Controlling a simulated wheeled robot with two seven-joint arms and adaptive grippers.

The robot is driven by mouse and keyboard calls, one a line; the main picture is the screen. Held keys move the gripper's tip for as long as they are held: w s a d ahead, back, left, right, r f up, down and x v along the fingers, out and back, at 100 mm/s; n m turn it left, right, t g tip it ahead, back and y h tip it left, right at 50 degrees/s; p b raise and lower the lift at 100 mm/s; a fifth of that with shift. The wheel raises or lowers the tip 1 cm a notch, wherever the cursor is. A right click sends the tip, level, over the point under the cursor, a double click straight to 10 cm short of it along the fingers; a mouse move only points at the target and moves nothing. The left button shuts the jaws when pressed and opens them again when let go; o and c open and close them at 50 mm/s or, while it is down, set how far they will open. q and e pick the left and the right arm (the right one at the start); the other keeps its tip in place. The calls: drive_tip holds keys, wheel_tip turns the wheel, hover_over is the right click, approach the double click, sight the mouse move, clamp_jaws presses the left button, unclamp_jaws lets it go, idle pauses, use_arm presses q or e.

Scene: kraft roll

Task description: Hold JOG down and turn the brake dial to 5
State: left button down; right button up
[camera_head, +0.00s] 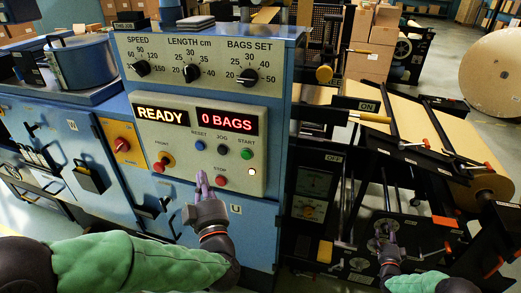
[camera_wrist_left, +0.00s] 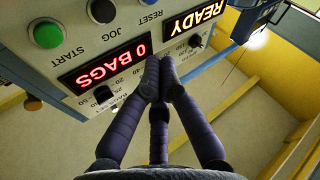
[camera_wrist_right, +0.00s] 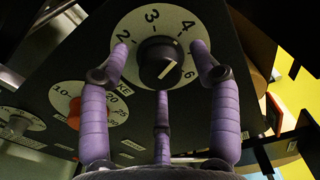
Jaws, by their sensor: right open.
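The black JOG button (camera_head: 223,149) sits on the control panel between blue RESET and green START; it also shows in the left wrist view (camera_wrist_left: 101,10). My left gripper (camera_head: 202,182) has its fingers together, empty, in front of the panel, below and left of JOG and apart from it in the left wrist view (camera_wrist_left: 158,72). The brake dial (camera_wrist_right: 160,62) is a black knob on a white numbered plate; 2, 3, 4 and 6 show, and 5 is hidden behind a finger.
The displays read READY (camera_head: 162,114) and 0 BAGS (camera_head: 226,121). A red STOP button (camera_head: 220,181) and a lit white lamp (camera_head: 252,171) are lower on the panel. An orange-knobbed dial (camera_wrist_right: 82,112) lies beside the brake dial. Kraft paper (camera_head: 420,125) runs over rollers at right.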

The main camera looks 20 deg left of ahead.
sight(222, 150)
use_arm(q)
drive_tip(key=shift+w, duration=0.1)
drive_tip(key=shift+w, duration=4.35)
drive_tip(key=shift+w, duration=0.15)
drive_tip(key=shift+w, duration=0.25)
